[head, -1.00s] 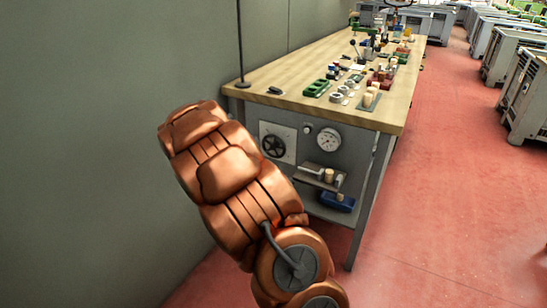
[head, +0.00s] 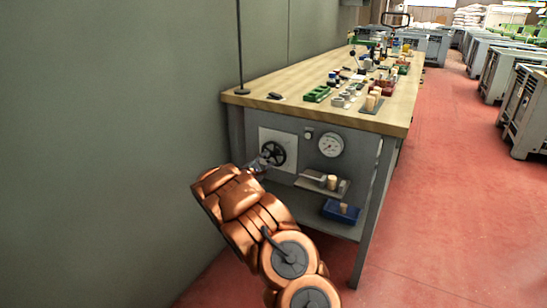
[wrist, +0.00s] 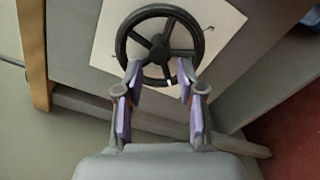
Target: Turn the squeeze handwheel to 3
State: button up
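The black spoked handwheel (head: 273,153) sits on a white square plate on the end of the bench. In the wrist view the handwheel (wrist: 160,46) fills the top middle, with a small white mark at the bottom of its rim. My gripper (wrist: 159,80) is open, its two fingertips spread at the lower part of the rim; contact cannot be told. In the head view my gripper (head: 260,164) is small at the wheel's lower left. A round dial gauge (head: 330,144) is right of the wheel; its reading is too small to tell.
The bench top (head: 290,82) holds many small items. A small shelf (head: 312,187) with a cork and a blue bin (head: 341,211) are below the gauge. A grey wall (head: 110,150) stands close on the left.

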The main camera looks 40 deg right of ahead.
aim_at(273, 155)
jog(key=shift+b+x, duration=0.6)
jog(key=shift+x, duration=2.3)
jog(key=shift+c, duration=0.3)
grip_shut()
